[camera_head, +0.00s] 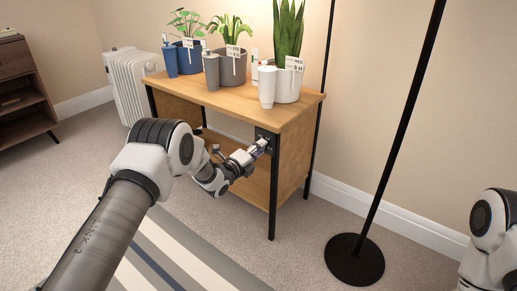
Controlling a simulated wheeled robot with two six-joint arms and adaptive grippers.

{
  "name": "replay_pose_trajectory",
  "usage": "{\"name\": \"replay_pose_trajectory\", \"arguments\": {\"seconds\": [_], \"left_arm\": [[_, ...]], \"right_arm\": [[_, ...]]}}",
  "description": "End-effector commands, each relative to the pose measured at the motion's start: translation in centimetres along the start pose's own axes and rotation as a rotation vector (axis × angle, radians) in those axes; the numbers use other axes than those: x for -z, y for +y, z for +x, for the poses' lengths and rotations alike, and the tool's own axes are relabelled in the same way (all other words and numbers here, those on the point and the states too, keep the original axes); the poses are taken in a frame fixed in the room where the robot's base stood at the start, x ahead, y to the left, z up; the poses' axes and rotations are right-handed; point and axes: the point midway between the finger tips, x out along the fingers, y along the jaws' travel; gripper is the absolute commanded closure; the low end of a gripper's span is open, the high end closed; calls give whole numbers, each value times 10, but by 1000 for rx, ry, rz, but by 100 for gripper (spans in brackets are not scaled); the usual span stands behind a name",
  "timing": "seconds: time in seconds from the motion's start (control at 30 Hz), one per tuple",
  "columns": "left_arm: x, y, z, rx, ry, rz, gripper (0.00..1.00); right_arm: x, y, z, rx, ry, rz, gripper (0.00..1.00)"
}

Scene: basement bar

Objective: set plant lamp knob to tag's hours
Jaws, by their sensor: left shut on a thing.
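My left gripper (260,146) is at the black control panel (273,139) on the front right corner of the wooden table. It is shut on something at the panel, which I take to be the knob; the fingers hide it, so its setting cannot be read. Three potted plants stand on the table, each with a white tag: a left one (188,48), a middle one (232,66) and a tall-leaved right one (287,84). The right plant's tag (294,63) seems to read 8 H, in small print. My right gripper is out of view; only part of that arm shows at the right edge.
The wooden table (200,92) also holds a blue bottle (170,61), a grey bottle (211,72) and a white bottle (267,88). A black lamp stand base (354,260) is on the carpet at right. A white radiator (128,84) stands behind left.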

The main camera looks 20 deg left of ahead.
Motion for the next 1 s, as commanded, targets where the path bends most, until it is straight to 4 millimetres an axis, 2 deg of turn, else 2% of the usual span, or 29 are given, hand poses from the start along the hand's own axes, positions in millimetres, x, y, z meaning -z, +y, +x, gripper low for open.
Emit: {"name": "replay_pose_trajectory", "arguments": {"seconds": [0.47,0.5,0.53,0.87,1.0], "left_arm": [[0,0,0,1,1,15,100],[0,0,0,1,1,15,52],[0,0,0,1,1,15,41],[0,0,-1,0,0,14,40],[-1,1,-16,-2,-1,12,40]], "right_arm": [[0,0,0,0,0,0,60],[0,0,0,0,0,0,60],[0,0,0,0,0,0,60],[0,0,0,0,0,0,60],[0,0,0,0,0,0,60]]}}
